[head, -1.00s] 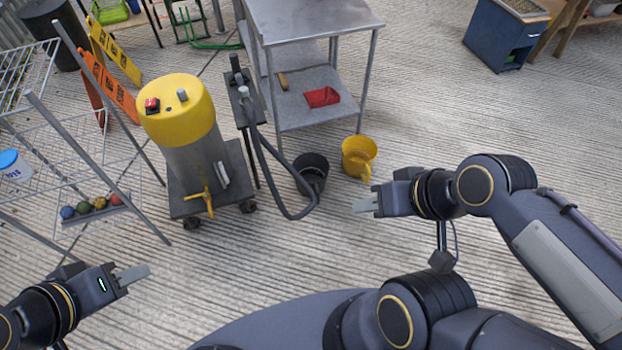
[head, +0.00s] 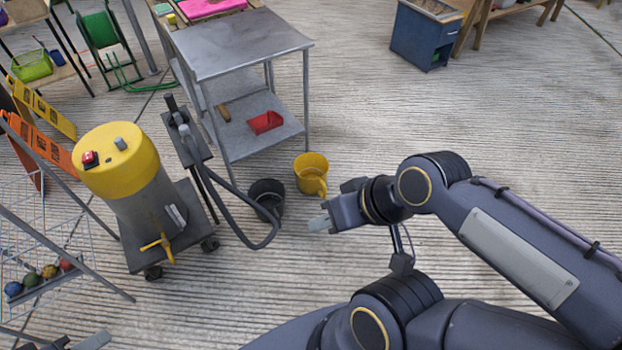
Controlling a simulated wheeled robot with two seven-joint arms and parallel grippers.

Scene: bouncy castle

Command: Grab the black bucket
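The black bucket (head: 266,196) stands upright on the ribbed floor, in front of the metal table. A grey hose crosses in front of it and hides part of it. A yellow bucket (head: 311,174) stands just right of it. My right gripper (head: 319,223) is to the right of and nearer than the black bucket in the picture, apart from it. Nothing shows in its fingers; their gap cannot be made out from this side. My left gripper (head: 88,342) shows only in part at the bottom left edge.
A yellow-topped vacuum machine (head: 122,170) on a wheeled base stands left of the bucket, its hose (head: 236,226) looping onto the floor. The metal table (head: 238,46) stands behind. A wire rack (head: 40,235) with balls is at left.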

